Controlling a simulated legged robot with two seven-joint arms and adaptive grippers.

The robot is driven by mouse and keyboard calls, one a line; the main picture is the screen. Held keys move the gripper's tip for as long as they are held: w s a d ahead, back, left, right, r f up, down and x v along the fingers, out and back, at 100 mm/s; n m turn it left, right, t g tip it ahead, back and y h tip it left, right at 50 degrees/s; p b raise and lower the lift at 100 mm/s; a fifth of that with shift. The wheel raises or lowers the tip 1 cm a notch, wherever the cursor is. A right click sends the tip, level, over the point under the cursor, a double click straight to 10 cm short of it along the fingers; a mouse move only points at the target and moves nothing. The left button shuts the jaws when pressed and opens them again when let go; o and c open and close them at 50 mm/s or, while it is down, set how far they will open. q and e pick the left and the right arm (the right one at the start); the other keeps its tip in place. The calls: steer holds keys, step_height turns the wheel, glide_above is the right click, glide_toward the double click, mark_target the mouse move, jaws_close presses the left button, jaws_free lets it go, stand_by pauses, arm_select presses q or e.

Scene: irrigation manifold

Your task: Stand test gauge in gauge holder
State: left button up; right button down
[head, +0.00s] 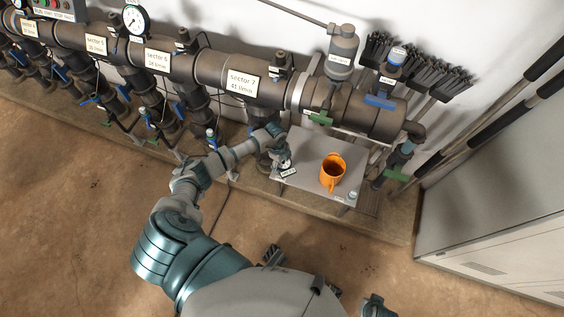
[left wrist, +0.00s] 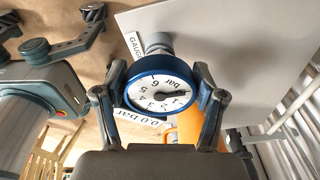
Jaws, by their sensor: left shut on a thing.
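The test gauge (left wrist: 160,88) has a blue rim and a white dial marked in bar, with a "0.0 bar" tag by it. My left gripper (left wrist: 160,95) is shut on it, one finger on each side of the rim. In the head view my left gripper (head: 281,156) is over the left part of a grey shelf plate (head: 313,147), mostly covering the gauge. A grey round post (left wrist: 158,42) shows just behind the gauge, beside a partly hidden "GAUGE" label (left wrist: 135,45). I cannot tell whether the gauge is seated there or apart.
An orange mug (head: 332,173) stands on the plate, close to the right of my left gripper. The dark manifold pipe (head: 224,72) with valves runs behind the plate. A grey cabinet (head: 500,200) stands at the right. The plate's front right is mostly clear.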

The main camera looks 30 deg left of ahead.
arm_select(q)
steer(key=shift+f, duration=0.2)
steer(key=o, duration=1.2)
steer(key=shift+o, duration=0.2)
